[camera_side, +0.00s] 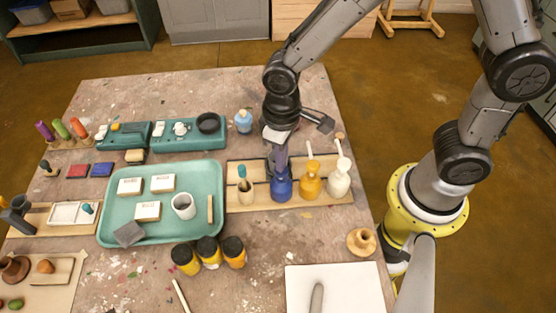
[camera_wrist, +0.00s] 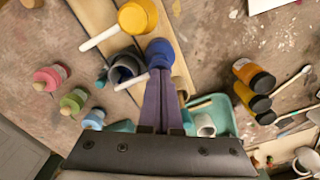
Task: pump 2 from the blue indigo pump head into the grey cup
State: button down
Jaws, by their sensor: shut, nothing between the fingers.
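The blue indigo pump bottle (camera_side: 281,188) stands on a wooden board. Its blue head (camera_wrist: 160,48) and white spout (camera_wrist: 132,80) show in the wrist view. My gripper (camera_side: 281,172) is shut and empty, pointing down, with its fingertips at the top of the blue pump; I cannot tell whether they touch it. In the wrist view the fingertips (camera_wrist: 160,72) overlap the near edge of the blue head. A grey cup (camera_wrist: 125,68) with a dark inside stands beside the blue spout; in the side view it is mostly hidden behind my gripper.
A yellow pump (camera_side: 311,185) and a white pump (camera_side: 339,182) stand right of the blue one. A jar with a teal-topped tool (camera_side: 245,194) is close on the left. A teal tray (camera_side: 120,205) holds white blocks and a pale cup (camera_side: 183,207). Several dark-lidded jars (camera_side: 208,251) stand in front.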

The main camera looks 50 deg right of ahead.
jog(key=shift+f, duration=0.3)
jog(key=shift+r, duration=1.5)
jog(key=shift+r, duration=0.1)
jog(key=shift+r, duration=2.9)
